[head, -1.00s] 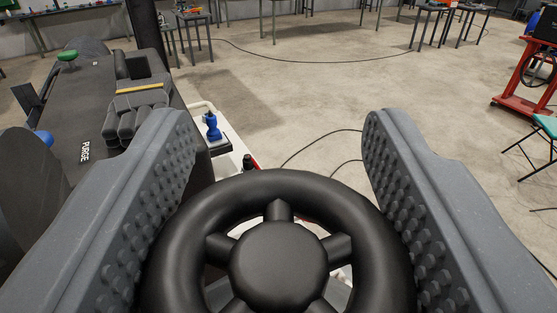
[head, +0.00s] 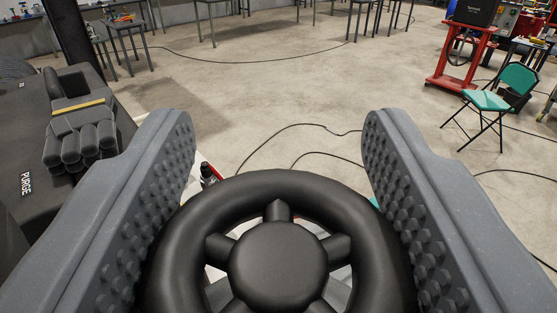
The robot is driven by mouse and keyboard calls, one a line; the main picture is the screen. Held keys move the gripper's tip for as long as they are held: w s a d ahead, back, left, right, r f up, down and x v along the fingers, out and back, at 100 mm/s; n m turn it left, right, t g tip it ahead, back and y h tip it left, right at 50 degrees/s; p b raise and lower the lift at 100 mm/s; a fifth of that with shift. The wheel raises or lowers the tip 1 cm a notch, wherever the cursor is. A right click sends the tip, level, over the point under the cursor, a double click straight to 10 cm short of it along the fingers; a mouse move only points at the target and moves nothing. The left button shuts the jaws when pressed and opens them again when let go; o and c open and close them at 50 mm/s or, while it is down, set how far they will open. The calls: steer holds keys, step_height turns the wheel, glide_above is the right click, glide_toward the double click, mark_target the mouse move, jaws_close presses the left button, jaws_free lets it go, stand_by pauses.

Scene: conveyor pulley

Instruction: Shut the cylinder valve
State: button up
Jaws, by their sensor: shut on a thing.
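A black handwheel (head: 278,262), which I take to be the cylinder valve's wheel, fills the lower middle of the head view. It has a thick round rim, a round hub and several spokes. My gripper (head: 278,150) has one grey studded finger on each side of the wheel. The fingers are shut on its rim at left and right. The valve body and cylinder below are mostly hidden by the wheel and fingers.
A small black fitting (head: 208,173) shows just left of the wheel. Cables (head: 300,126) lie on the concrete floor beyond. A green chair (head: 503,90) and a red stand (head: 462,68) are at the right. Tables stand at the back, and the middle floor is open.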

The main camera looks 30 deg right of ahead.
mark_target(328, 273)
stand_by(0.4)
steer(key=o, duration=1)
steer(key=shift+r, duration=0.1)
steer(key=shift+r, duration=1.2)
steer(key=shift+a+r, duration=0.1)
steer(key=shift+r, duration=0.4)
steer(key=shift+s+a+b, duration=0.1)
steer(key=shift+s+b, duration=0.25)
steer(key=shift+s, duration=0.8)
steer(key=s, duration=0.4)
steer(key=s+a+r+b, duration=0.1)
steer(key=s, duration=0.4)
steer(key=s+a+b, duration=0.1)
steer(key=s, duration=0.3)
steer(key=shift+s+r, duration=0.15)
steer(key=shift+s, duration=0.1)
